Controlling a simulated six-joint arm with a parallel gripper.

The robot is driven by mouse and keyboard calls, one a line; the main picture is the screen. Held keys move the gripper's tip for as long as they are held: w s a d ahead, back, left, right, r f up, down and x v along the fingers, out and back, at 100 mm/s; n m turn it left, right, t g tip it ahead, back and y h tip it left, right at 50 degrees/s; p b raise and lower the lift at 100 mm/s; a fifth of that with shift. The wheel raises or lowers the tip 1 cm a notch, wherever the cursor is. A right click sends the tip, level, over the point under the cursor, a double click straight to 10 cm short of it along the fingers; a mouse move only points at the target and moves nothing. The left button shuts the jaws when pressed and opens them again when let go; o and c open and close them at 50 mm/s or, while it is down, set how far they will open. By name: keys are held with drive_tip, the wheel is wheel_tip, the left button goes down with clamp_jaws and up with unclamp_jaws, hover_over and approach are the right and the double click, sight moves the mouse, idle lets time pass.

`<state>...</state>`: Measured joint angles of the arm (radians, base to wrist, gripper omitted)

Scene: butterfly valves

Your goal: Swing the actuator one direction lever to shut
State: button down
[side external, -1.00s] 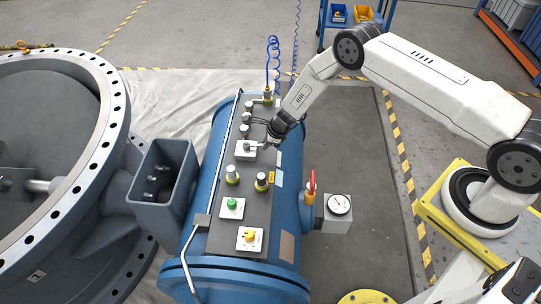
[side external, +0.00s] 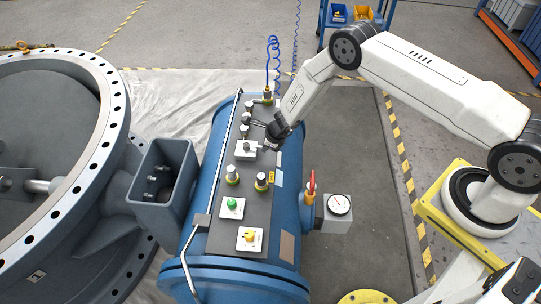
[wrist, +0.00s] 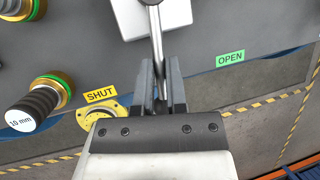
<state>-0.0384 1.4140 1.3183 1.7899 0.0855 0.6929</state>
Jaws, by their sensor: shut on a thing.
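The direction lever is a grey metal rod (wrist: 156,42) on a pale square base (wrist: 128,16), which also shows on the dark panel in the side view (side external: 243,151). My gripper (wrist: 162,88) is shut on the lever's outer end, one finger on each side. In the wrist view the lever points down between the yellow SHUT label (wrist: 101,94) at left and the green OPEN label (wrist: 230,58) at right. In the side view my gripper (side external: 266,148) reaches the lever from the right and partly hides it.
Large dark knobs (wrist: 35,107) with brass and green collars stand left of the lever. Green (side external: 232,203) and yellow (side external: 249,237) controls sit nearer on the panel. A red-handled valve (side external: 311,185) and a gauge (side external: 340,204) project from the blue cylinder's right side.

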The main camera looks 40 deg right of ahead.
idle(0.4)
drive_tip(key=c, duration=0.7)
unclamp_jaws()
drive_tip(key=shift+o, duration=0.2)
drive_tip(key=shift+r, duration=0.25)
drive_tip(key=v, duration=0.7)
drive_tip(key=shift+s, duration=0.2)
drive_tip(key=shift+r, duration=0.1)
